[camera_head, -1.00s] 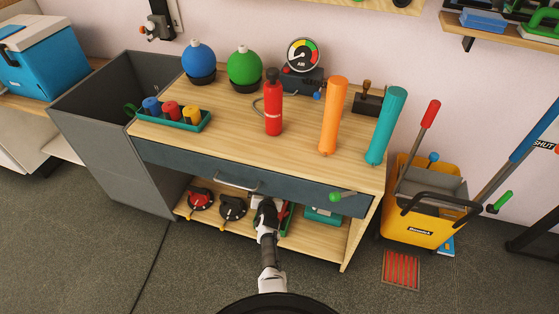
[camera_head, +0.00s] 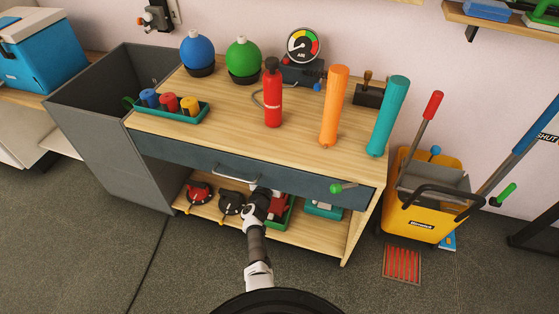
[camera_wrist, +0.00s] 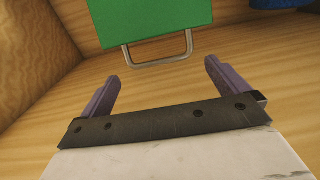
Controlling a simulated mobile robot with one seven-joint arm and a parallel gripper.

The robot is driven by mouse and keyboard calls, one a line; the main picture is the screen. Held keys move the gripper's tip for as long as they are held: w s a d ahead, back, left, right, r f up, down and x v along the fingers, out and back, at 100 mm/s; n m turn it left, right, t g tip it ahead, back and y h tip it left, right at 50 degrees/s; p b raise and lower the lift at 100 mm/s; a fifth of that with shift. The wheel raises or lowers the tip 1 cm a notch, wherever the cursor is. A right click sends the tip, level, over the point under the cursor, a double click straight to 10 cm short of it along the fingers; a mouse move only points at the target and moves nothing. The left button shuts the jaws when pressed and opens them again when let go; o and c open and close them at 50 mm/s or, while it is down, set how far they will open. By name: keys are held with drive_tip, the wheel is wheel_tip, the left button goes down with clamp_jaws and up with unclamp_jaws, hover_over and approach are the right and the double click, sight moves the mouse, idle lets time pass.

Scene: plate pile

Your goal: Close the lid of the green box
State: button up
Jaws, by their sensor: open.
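The green box (camera_head: 290,216) is on the lower shelf under the drawer, with something red (camera_head: 278,205) showing at its opening. My arm hides its left part. My gripper (camera_head: 262,191) is at the shelf opening, just left of the box in the head view. In the wrist view, my gripper (camera_wrist: 161,70) is open, with nothing between its two purple fingers. A flat green panel (camera_wrist: 155,15) with a metal loop handle (camera_wrist: 160,52) lies beyond the fingertips, apart from them. It looks like part of the green box; I cannot tell whether it is the lid.
The drawer front with its handle (camera_head: 236,174) is just above my gripper. A teal case (camera_head: 323,209) is right of the green box; a red-and-black item (camera_head: 198,193) and a black one (camera_head: 231,202) are left. The wrist view shows a wooden wall (camera_wrist: 30,60) at left.

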drive_tip(key=b+x, duration=0.4)
drive_tip(key=x, duration=0.2)
drive_tip(key=shift+f, duration=0.15)
drive_tip(key=shift+w+d+r+b, duration=0.2)
drive_tip(key=shift+w+b, duration=0.35)
drive_tip(key=shift+w, duration=0.05)
